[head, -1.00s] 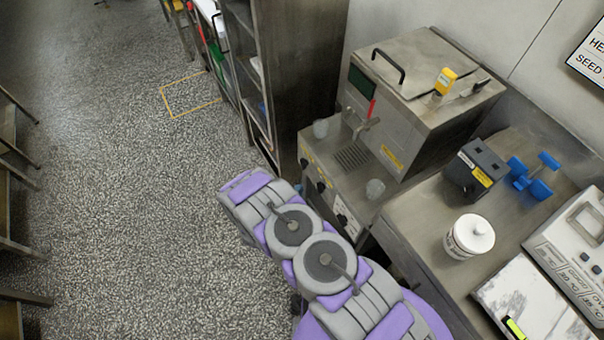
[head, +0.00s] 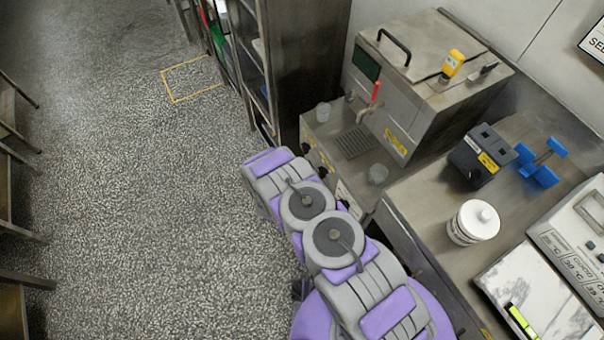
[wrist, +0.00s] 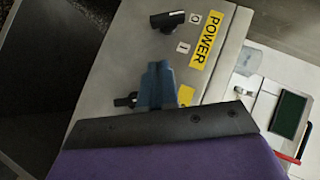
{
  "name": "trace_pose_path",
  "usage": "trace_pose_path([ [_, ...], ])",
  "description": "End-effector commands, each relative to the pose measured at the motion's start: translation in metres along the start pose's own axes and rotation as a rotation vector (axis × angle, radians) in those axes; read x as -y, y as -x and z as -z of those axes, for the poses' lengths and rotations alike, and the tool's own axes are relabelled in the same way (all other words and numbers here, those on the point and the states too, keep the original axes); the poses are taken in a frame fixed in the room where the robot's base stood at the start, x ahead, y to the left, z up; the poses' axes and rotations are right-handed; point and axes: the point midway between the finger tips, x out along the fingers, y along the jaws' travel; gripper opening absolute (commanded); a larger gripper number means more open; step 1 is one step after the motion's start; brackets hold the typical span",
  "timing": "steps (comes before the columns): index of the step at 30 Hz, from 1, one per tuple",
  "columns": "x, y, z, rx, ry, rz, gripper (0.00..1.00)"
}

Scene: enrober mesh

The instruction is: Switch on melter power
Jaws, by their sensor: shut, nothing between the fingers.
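The melter (head: 418,85) is a steel machine with a black handle, a green screen and a red-tipped tap. In the wrist view its front panel (wrist: 110,70) carries a black power knob (wrist: 167,20), with O and I marks beside it and a yellow POWER label (wrist: 206,41). The knob's bar lies in line with the O. My gripper (wrist: 158,80) is shut and empty, its blue fingers below the knob in the picture and apart from it. The fingers partly cover a second black knob (wrist: 125,100) and its yellow label. The head view does not show my fingers.
Clear cups (head: 323,112) stand by the drip grate (head: 356,143). A black box (head: 482,155), blue part (head: 541,165) and white tub (head: 473,222) sit on the right bench. A tall steel rack (head: 290,60) stands left of the melter. The floor at left is open.

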Motion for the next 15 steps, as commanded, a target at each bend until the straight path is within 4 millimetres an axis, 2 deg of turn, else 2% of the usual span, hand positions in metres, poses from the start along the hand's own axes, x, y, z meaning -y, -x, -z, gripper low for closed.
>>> trace_pose_path([
  [1, -0.003, -0.012, 0.001, -0.005, -0.002, -0.002, 0.00],
  [6, -0.002, -0.044, -0.001, -0.003, -0.001, 0.004, 0.00],
  [9, -0.002, -0.051, -0.013, 0.000, 0.002, 0.003, 0.00],
  [15, 0.000, -0.063, -0.025, -0.001, 0.000, 0.002, 0.00],
])
